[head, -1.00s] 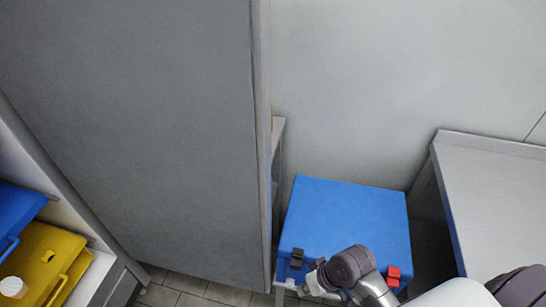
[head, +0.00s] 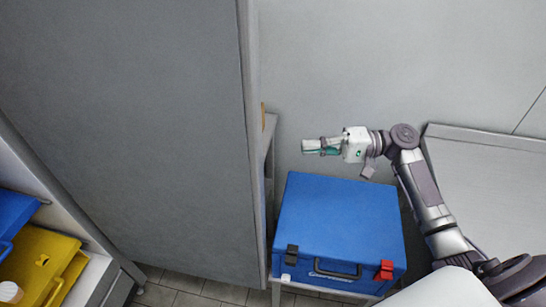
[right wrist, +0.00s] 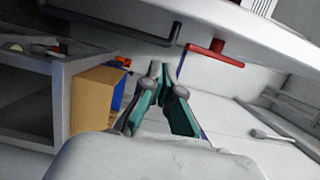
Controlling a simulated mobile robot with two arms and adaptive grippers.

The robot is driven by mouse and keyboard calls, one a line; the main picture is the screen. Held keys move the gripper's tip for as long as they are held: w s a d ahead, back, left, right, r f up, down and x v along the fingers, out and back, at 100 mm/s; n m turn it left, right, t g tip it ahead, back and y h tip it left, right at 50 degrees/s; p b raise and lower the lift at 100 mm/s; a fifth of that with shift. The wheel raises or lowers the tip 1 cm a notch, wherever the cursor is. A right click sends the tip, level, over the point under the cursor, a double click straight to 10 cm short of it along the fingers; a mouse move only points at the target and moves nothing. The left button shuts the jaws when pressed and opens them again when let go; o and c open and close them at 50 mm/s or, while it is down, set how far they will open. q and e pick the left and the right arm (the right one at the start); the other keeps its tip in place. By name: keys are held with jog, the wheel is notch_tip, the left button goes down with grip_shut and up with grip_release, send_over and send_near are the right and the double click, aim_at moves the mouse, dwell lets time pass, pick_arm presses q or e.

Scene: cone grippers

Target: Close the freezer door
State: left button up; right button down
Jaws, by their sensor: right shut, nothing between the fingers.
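A large grey panel (head: 130,140), which looks like the freezer door, fills the left and middle of the head view. It stands out at an angle, with its free edge (head: 252,150) toward the right. My right gripper (head: 312,146) is to the right of that edge, above a blue box, pointing left and apart from the panel. In the right wrist view its fingertips (right wrist: 160,72) are together with nothing held. My left gripper is not in view.
The blue box (head: 340,225) with dark and red latches sits on a stand. Left are a yellow case (head: 40,258) and a blue case (head: 15,212) on a shelf. A grey worktop (head: 490,190) is at right.

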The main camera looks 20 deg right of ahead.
jog(key=a+p, duration=0.6)
jog(key=a, duration=0.5)
jog(key=shift+a+r, duration=0.15)
jog(key=shift+a, duration=0.05)
